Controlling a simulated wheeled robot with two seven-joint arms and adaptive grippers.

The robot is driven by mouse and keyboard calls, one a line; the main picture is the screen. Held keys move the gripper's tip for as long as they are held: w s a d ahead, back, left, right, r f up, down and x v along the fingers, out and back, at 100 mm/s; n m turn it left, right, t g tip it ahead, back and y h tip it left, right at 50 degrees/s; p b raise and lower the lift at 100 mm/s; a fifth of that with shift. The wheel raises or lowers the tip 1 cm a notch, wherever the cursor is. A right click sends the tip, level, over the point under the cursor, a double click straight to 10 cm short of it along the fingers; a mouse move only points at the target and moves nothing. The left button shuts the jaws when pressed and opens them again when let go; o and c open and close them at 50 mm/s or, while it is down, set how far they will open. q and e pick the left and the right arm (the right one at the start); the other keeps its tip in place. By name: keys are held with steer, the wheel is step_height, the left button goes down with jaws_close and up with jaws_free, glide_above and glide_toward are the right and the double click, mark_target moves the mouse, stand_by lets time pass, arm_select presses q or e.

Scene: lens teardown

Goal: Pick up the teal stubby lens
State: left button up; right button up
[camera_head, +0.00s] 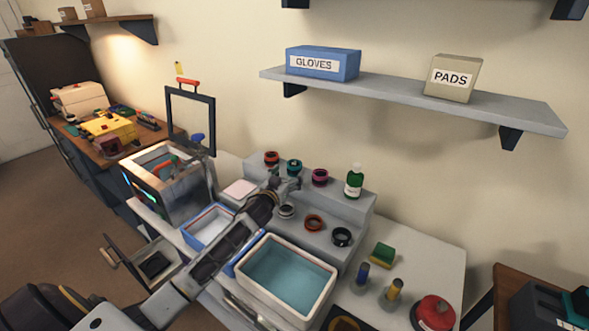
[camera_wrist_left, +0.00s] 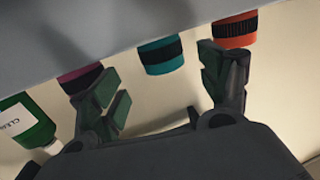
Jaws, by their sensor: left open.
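The teal stubby lens (camera_head: 294,165), with a dark ribbed band, stands on the upper step of the grey stepped stand (camera_head: 345,203). In the left wrist view the teal lens (camera_wrist_left: 161,56) appears upside down, between and just beyond the fingertips. My left gripper (camera_head: 285,184) is open and empty in front of the teal lens; its fingers (camera_wrist_left: 163,85) are spread, with a visible gap to the lens. My right gripper is not in view.
On the same step, a red-orange lens (camera_head: 271,158) and a magenta lens (camera_head: 320,177) flank the teal one, with a green bottle (camera_head: 354,182) farther right. Several lenses sit on the lower step. A water-filled tub (camera_head: 328,291) stands in front.

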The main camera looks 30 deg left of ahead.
mark_target(291, 169)
arm_select(q)
steer(key=shift+w, duration=0.35)
steer(key=shift+w+a+p, duration=0.25)
steer(key=shift+w+p, duration=0.05)
steer(key=shift+w, duration=1)
steer(key=shift+w+a+f, duration=0.1)
steer(key=shift+w, duration=1.2)
steer(key=c, duration=1.2)
steer(key=shift+r, duration=5.05)
